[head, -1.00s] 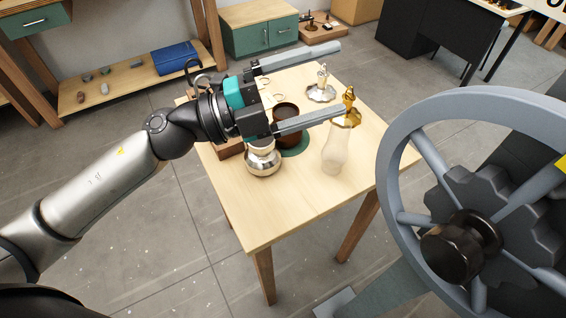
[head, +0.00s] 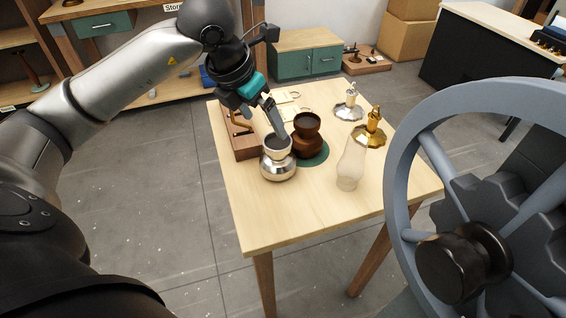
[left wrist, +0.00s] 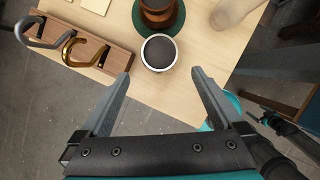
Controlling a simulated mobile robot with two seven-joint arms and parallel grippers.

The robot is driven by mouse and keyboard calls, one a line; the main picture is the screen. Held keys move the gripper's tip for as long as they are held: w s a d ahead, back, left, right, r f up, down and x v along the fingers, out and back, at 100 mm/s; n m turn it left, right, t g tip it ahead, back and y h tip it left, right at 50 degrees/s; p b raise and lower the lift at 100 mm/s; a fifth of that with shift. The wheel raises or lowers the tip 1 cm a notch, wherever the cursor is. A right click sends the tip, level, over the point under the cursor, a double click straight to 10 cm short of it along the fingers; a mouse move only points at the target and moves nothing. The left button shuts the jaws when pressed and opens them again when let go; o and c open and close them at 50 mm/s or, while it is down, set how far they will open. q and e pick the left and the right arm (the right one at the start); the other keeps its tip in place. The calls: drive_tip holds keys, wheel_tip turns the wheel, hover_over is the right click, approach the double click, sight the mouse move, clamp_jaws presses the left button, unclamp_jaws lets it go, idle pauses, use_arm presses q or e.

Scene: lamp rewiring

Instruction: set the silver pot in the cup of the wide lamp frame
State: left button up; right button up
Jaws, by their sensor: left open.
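The silver pot (head: 278,168), round with a dark open top, stands upright on the wooden table. My left gripper (head: 280,138) points down just above and behind it, fingers open. In the left wrist view the pot (left wrist: 160,52) lies ahead of and between the open fingertips (left wrist: 161,73), not gripped. A silver lamp part (head: 349,108) and a gold lamp part (head: 371,130) with wide fluted bases stand at the table's right. I cannot tell which thing is the wide lamp frame or see its cup.
A brown pot (head: 308,135) on a green mat (head: 318,158) stands close behind the silver pot. A wooden block (left wrist: 95,40) with hooks is to the left. A frosted glass chimney (head: 350,165) is to the right. A large grey wheel (head: 400,150) blocks the right side. The table front is clear.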

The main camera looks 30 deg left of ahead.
sight(280, 143)
use_arm(q)
drive_tip(key=x, duration=0.8)
drive_tip(key=shift+f+b, duration=0.25)
drive_tip(key=shift+b, duration=0.15)
drive_tip(key=shift+w+x, duration=0.2)
drive_tip(key=shift+x, duration=1.1)
drive_tip(key=shift+w+x, duration=0.15)
drive_tip(key=shift+x, duration=1.2)
drive_tip(key=shift+r, duration=0.2)
drive_tip(key=c, duration=1.5)
wheel_tip(280, 143, up, 20)
drive_tip(key=shift+d+r+p, duration=0.1)
drive_tip(key=shift+p, duration=1.1)
